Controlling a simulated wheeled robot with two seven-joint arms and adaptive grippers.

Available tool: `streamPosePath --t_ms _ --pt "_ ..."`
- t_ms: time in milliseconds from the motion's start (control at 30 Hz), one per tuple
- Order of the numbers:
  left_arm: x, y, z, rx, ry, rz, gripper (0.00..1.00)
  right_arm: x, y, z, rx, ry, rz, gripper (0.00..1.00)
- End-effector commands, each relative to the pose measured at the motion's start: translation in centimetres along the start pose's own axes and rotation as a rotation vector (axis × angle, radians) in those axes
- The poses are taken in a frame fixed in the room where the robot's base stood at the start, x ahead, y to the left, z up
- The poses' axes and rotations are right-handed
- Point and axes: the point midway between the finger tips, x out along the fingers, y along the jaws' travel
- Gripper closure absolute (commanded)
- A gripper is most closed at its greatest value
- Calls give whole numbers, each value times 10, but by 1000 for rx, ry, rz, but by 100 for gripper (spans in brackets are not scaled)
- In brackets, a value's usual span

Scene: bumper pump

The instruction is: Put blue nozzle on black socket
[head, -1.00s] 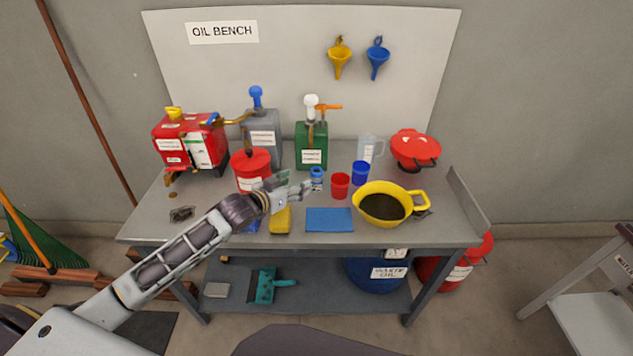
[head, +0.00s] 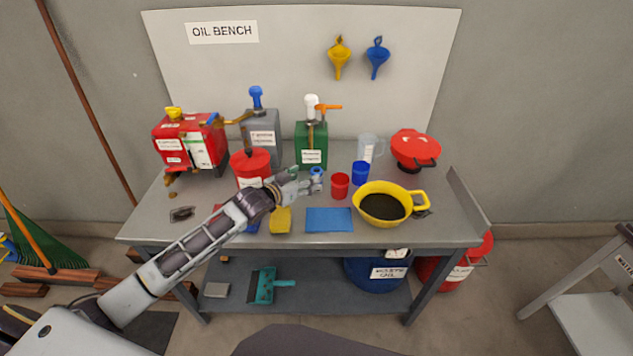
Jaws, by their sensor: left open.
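My left gripper (head: 305,184) reaches in from the left over the bench, with its fingers open. Its fingertips are at a small blue item with a pale band (head: 317,172), standing near the middle of the bench. The fingers partly cover this item, and I cannot tell whether they touch it or whether it is the blue nozzle. A grey can (head: 264,137) with a blue pump top (head: 256,97) stands at the back. No black socket can be made out clearly. My right gripper is not in view.
A red cup (head: 340,186), blue cup (head: 361,173) and yellow basin of dark liquid (head: 382,206) stand right of the gripper. A red can (head: 251,168) and green can (head: 311,146) stand behind. A blue cloth (head: 329,220) and yellow sponge (head: 281,221) lie in front.

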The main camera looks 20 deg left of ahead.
Motion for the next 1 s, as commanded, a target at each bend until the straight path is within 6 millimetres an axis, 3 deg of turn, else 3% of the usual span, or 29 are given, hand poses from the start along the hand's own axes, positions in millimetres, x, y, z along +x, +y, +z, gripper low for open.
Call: streamPosePath --t_ms 500,1000 --pt "36 0 0 0 0 1 38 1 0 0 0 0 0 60" --pt "40 0 0 1 -1 0 38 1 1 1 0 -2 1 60"
